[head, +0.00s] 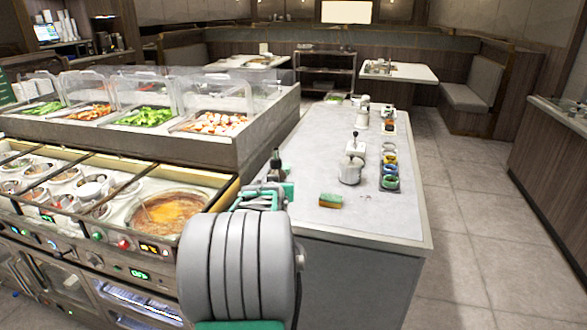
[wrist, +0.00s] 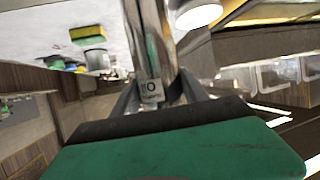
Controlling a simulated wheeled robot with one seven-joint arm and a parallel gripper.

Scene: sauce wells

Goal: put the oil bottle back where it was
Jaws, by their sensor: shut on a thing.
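My gripper (head: 268,192) is at the left edge of the grey counter, beside the soup well. It is shut on the oil bottle (head: 275,161), whose dark upper part rises above the fingers, roughly upright. In the wrist view my gripper (wrist: 160,96) closes around the bottle (wrist: 151,50), a shiny, narrow body with a small pale label between the fingers. My arm hides the bottle's lower part in the head view. I cannot tell whether its base touches the counter.
The counter (head: 318,228) holds a yellow-green sponge (head: 330,201), a metal pot (head: 349,172) and a row of coloured cups (head: 389,170). A soup well (head: 168,212) lies to the left, with a glass-guarded food bar (head: 170,150) behind. Counter space left of the sponge is clear.

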